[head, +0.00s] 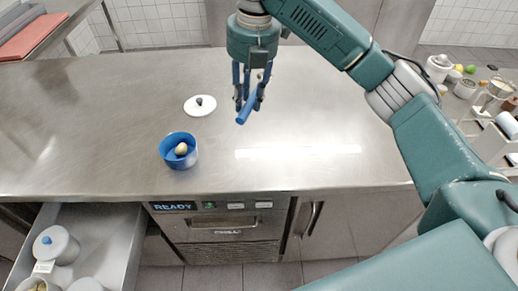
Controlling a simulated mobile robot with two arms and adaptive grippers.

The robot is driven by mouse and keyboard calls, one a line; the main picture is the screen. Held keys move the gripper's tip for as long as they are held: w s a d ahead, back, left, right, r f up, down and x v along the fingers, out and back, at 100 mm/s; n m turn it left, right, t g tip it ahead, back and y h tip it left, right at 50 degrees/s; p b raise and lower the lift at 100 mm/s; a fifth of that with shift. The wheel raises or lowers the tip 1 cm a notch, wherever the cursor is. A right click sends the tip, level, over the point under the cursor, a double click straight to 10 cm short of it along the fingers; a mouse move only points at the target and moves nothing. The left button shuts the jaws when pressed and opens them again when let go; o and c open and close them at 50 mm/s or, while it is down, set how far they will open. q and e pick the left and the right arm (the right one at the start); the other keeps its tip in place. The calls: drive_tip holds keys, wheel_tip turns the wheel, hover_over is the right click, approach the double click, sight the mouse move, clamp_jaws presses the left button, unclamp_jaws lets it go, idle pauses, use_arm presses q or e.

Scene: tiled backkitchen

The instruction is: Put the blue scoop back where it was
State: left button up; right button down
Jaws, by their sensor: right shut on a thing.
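The blue scoop (246,108) is in my right gripper (249,101), whose fingers are shut on it. The scoop is tilted, with one blue end pointing down and left, and it appears to be above the steel counter (330,110). The fingers hide part of it. A blue bowl (166,146) with a pale yellowish item (181,148) inside stands on the counter to the left of and nearer than the gripper. A white round lid (200,106) with a dark knob lies on the counter left of the gripper. My left gripper is not in view.
An open drawer (118,240) at lower left holds several white containers, one with a blue lid knob (56,245). An appliance front (225,225) reading READY is under the counter edge. Crowded shelves stand at right. The counter's left side is clear.

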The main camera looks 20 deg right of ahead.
drive_tip(key=p, duration=0.3)
hover_over(249, 158)
drive_tip(key=f, duration=1.4)
drive_tip(key=shift+s+d, duration=0.15)
drive_tip(key=shift+s, duration=0.05)
drive_tip(key=shift+w+f+p, duration=0.1)
drive_tip(key=shift+f+p, duration=0.2)
drive_tip(key=shift+f, duration=2.45)
drive_tip(key=c, duration=1.4)
unclamp_jaws()
wheel_tip(249, 158, up, 12)
drive_tip(key=s+b, duration=0.1)
drive_tip(key=b, duration=0.1)
drive_tip(key=shift+d, duration=0.4)
